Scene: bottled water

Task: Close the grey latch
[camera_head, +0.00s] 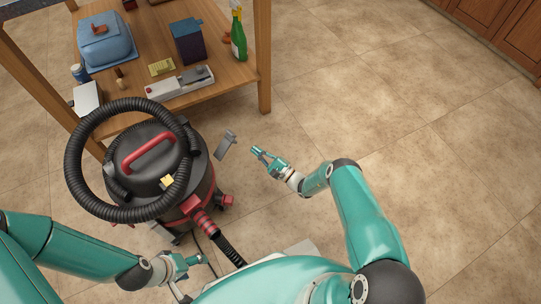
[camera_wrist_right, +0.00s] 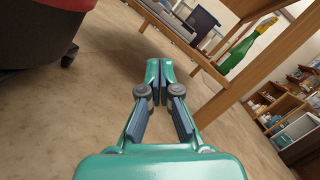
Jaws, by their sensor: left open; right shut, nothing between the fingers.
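The grey latch (camera_head: 226,144) is a flat grey piece sticking out, swung away from the right side of the black and red vacuum cleaner (camera_head: 150,158). My right gripper (camera_head: 256,151) is just to the right of the latch in the head view, pointing toward it with a small gap between them. Its fingers are shut together and empty, as the right wrist view (camera_wrist_right: 159,76) also shows. The latch cannot be made out in the wrist view. My left gripper (camera_head: 197,272) is open, low in front of the vacuum, away from the latch.
A wooden shelf table (camera_head: 240,84) stands behind the vacuum, with a green bottle (camera_head: 238,38), a blue bag (camera_head: 106,42) and boxes on it. The vacuum's black hose (camera_head: 72,160) coils over its top. The tiled floor to the right is clear.

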